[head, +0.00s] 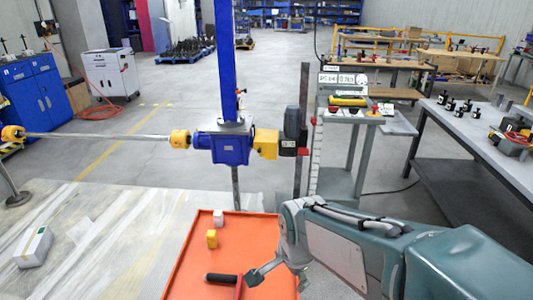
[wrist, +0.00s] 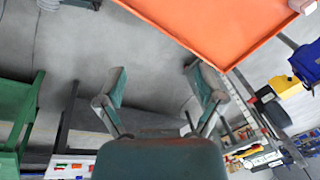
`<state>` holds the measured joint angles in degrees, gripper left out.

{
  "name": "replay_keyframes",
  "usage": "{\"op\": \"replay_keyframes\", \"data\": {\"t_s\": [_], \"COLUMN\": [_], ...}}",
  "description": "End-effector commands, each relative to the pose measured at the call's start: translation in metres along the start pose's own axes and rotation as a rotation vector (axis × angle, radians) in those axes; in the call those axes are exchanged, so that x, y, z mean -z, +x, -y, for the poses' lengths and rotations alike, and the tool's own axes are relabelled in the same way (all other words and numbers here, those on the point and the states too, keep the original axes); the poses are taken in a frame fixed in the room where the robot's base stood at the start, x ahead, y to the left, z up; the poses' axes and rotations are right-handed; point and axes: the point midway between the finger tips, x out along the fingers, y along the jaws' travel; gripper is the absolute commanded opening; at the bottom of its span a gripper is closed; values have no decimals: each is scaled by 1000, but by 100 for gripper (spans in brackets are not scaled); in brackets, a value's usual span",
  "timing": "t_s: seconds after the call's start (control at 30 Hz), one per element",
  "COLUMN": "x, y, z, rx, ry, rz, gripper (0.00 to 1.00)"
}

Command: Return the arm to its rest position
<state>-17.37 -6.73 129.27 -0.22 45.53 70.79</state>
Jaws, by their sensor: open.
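My gripper (wrist: 160,80) is open in the wrist view. Its two fingers stand wide apart with nothing between them, and bare floor shows beyond. In the head view my arm reaches in from the right, and its wrist end hangs over the right side of the orange tray (head: 190,250). The tray edge also shows at the top right of the wrist view (wrist: 220,25). A blue screw jack (head: 230,148) with yellow end pieces stands behind the tray.
A yellow block (head: 212,239), a white block (head: 218,217) and a black-and-red handled tool (head: 224,278) lie on the tray. A white box (head: 33,247) lies at left. A grey workbench (head: 480,130) stands at right. Open floor lies behind the jack.

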Motion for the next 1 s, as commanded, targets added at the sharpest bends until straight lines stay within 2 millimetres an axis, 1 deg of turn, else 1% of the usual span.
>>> {"op": "replay_keyframes", "data": {"t_s": [0.03,0.2,0.4,0.53,0.6,0.7,1.0], "x": [7,21,28,27,26,26,25], "y": [-15,-53,-87,-99,-103,-106,-106], "z": [-11,-48,-94,-119,-128,-134,-134], "rx": [26,79,104,97,91,84,82], "ry": [-67,-331,-641,-812,-874,-926,-939], "rz": [-18,-84,-191,-255,-279,-296,-298], "gripper": [87,87,87,87,87,87,87]}}
